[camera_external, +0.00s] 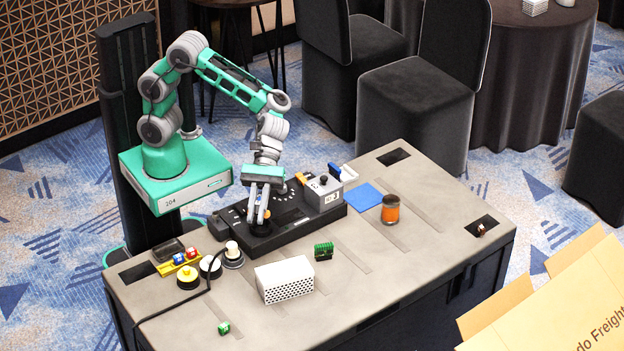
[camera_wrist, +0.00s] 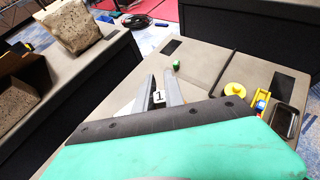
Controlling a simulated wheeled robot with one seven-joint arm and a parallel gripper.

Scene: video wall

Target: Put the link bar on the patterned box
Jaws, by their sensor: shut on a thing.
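The patterned box (camera_external: 285,280) is white with dark dots and stands near the table's front middle. My gripper (camera_external: 262,222) points down over the long black base (camera_external: 290,225), behind the box and apart from it. Its jaws also show in the wrist view (camera_wrist: 160,88). They are shut on a small pale piece marked 1 (camera_wrist: 158,97). I cannot tell for sure whether this piece is the link bar, as most of it is hidden. I cannot make out the patterned box in the wrist view.
A grey block with a black knob (camera_external: 323,191) sits on the black base. A green ridged part (camera_external: 324,251) is beside the box. A blue mat (camera_external: 362,197) and an orange jar (camera_external: 390,209) stand right. Yellow (camera_external: 188,277) and white round parts and a cable lie left.

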